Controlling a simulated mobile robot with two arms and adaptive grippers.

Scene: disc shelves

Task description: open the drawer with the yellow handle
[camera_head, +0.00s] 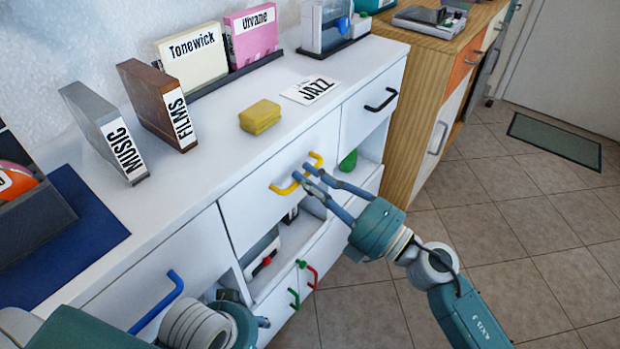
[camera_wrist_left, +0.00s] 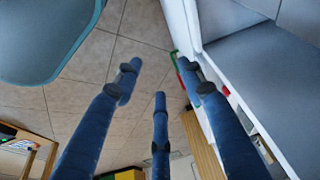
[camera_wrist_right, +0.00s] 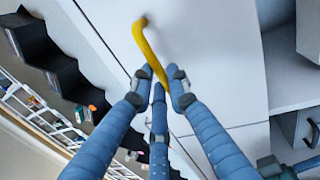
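The yellow handle (camera_head: 283,190) is on a white drawer front (camera_head: 245,215) in the upper row of the cabinet. The drawer front looks flush with the cabinet. My right gripper (camera_head: 304,173) is at the handle, with its fingers around the bar. In the right wrist view the yellow handle (camera_wrist_right: 150,52) runs down between the close-set blue fingertips (camera_wrist_right: 158,80), which hide its lower end. My left gripper (camera_wrist_left: 160,82) has its fingers spread with nothing between them, low beside the cabinet; the head view mostly hides its fingers.
The white cabinet also has a blue handle (camera_head: 158,303), a black handle (camera_head: 381,100), a green handle (camera_head: 294,299) and a red handle (camera_head: 312,275). A yellow block (camera_head: 260,117) and labelled dividers stand on top.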

